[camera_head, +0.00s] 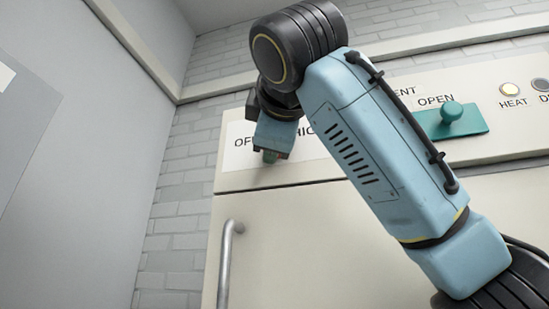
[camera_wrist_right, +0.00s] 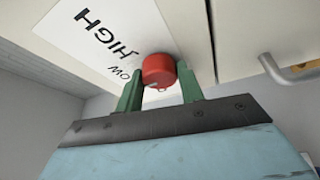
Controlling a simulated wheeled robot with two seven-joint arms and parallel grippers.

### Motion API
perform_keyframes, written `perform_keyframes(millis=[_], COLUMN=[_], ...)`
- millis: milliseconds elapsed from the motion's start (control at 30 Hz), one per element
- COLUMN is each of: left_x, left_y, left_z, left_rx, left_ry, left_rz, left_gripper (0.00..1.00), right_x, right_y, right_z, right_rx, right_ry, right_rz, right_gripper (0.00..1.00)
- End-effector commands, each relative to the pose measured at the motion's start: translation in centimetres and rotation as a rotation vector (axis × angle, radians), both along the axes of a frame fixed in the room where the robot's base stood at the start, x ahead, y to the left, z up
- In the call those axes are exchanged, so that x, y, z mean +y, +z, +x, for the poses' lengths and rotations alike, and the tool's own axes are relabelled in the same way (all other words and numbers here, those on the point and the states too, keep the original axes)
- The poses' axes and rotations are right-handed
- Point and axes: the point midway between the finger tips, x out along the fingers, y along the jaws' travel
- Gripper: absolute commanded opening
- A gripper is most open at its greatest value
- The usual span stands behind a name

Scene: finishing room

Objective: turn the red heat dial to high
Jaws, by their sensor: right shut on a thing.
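The red heat dial (camera_wrist_right: 159,70) sits on a white label plate (camera_wrist_right: 100,35) in the right wrist view. The plate reads HIGH, with a partly covered word beside the dial that looks like LOW. My right gripper (camera_wrist_right: 160,82) has its two green fingers on either side of the dial, shut on it. In the head view my right gripper (camera_head: 272,157) is at the label plate (camera_head: 236,150), between OFF and a partly hidden HIGH. My arm mostly hides the dial there. I cannot tell where the dial points. My left gripper is not in view.
To the right on the panel are a teal slider knob (camera_head: 451,112) near OPEN and a HEAT lamp (camera_head: 509,90). A metal handle (camera_head: 229,255) is on the cabinet door (camera_head: 290,260) below. A grey wall (camera_head: 95,120) stands at the left.

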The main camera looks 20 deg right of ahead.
Motion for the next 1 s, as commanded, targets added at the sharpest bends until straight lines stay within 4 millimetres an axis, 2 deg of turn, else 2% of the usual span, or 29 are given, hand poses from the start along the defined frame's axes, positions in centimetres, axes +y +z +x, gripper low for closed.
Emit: perform_keyframes(millis=[33, 100, 500, 1000], left_x=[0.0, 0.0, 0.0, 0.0], left_y=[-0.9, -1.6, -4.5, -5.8], left_z=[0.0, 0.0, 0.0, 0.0], left_rx=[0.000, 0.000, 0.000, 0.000], left_ry=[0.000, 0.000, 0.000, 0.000], left_rz=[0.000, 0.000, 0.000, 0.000], left_gripper=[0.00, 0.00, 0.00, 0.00], right_x=[0.2, 0.2, 0.4, 0.6], right_y=[-0.6, -0.7, -0.8, -0.6], right_z=[0.1, 0.1, 0.2, 0.4], right_rx=[-0.021, -0.059, -0.269, -0.504], right_ry=[0.003, 0.002, 0.000, -0.001], right_rz=[0.036, 0.091, 0.406, 0.756], right_gripper=[0.15, 0.15, 0.15, 0.15])
